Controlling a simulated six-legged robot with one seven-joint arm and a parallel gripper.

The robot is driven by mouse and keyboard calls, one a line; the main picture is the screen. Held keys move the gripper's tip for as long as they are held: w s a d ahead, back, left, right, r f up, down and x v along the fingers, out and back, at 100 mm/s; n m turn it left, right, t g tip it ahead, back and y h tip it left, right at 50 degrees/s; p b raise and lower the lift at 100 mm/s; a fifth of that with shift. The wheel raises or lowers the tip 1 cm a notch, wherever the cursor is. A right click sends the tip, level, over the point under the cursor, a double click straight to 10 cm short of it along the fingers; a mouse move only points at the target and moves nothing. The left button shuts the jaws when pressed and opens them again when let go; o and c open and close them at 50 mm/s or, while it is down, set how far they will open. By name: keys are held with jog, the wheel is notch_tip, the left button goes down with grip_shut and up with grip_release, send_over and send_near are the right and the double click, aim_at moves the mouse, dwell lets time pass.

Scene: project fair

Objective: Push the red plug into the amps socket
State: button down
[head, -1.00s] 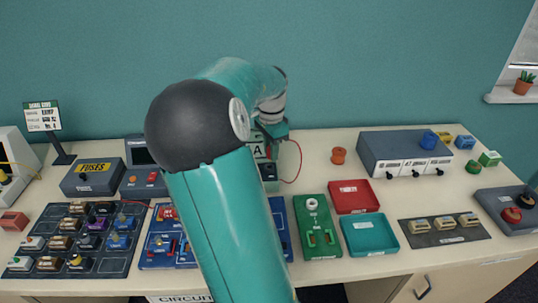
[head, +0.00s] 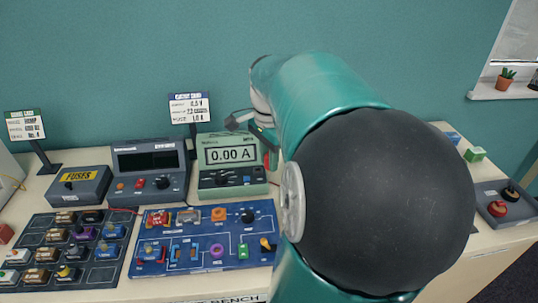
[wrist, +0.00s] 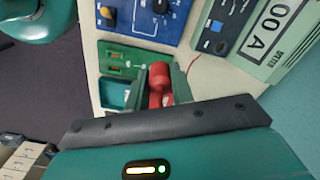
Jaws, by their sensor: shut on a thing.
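The meter (head: 231,155) is pale green, stands upright at the back of the bench and reads 0.00 A. It also shows tilted at the upper right of the wrist view (wrist: 287,38). Its dark lower panel (head: 228,179) carries the knob and sockets; I cannot read which is the amps socket. My gripper (wrist: 161,82) is shut on the red plug (wrist: 159,74), which shows between the two fingers. In the head view my gripper (head: 250,125) is beside the meter's upper right, mostly hidden by my arm. The plug is apart from the meter's panel.
A blue circuit board (head: 205,236) lies in front of the meter. A dark power supply (head: 148,170) and a fuses box (head: 78,186) stand to its left. A card on a stand (head: 189,108) is behind. My arm hides the bench's right middle. A thin red lead (wrist: 258,92) shows.

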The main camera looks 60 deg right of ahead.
jog(key=w+a+f+n, duration=0.65)
jog(key=w+a, duration=0.25)
jog(key=w, duration=0.2)
jog(key=shift+m, duration=0.35)
jog(key=shift+w+f, duration=0.15)
jog(key=shift+f, duration=3.65)
jog(key=shift+f, duration=0.9)
jog(key=c, duration=0.6)
grip_release()
jog(key=shift+c, duration=0.2)
jog(key=shift+r, duration=0.1)
notch_tip(320, 180, up, 8)
